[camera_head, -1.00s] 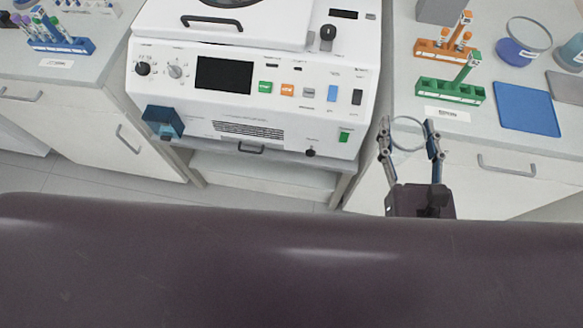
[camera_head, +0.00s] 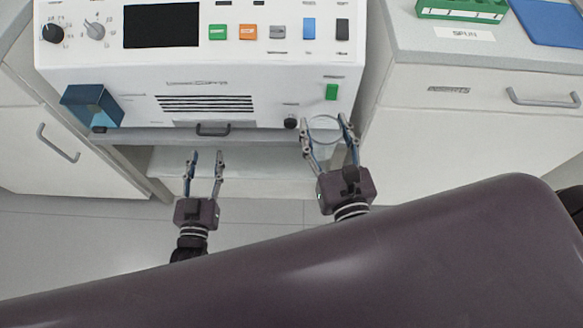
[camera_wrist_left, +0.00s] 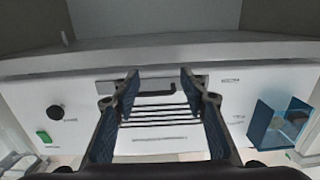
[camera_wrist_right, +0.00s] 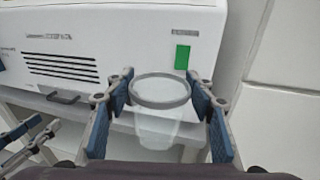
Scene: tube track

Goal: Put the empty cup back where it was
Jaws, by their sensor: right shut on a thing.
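The cup (camera_head: 324,136) is clear with a grey ring rim. My right gripper (camera_head: 327,130) is shut on it, a finger on either side, in front of the lower right part of the white machine. In the right wrist view the cup (camera_wrist_right: 160,110) sits upright between the fingers, and no contents show through its wall. My left gripper (camera_head: 206,156) is open and empty, below the machine's front edge. In the left wrist view its fingers (camera_wrist_left: 160,85) are wide apart with the machine's vents beyond them.
The white machine (camera_head: 300,82) has a blue holder (camera_head: 92,104) on its front left and a dark handle (camera_head: 213,129) below its vents. A low shelf (camera_head: 250,165) is under it. The right counter (camera_head: 480,48) holds a green rack (camera_head: 462,10) and blue mat (camera_head: 550,22).

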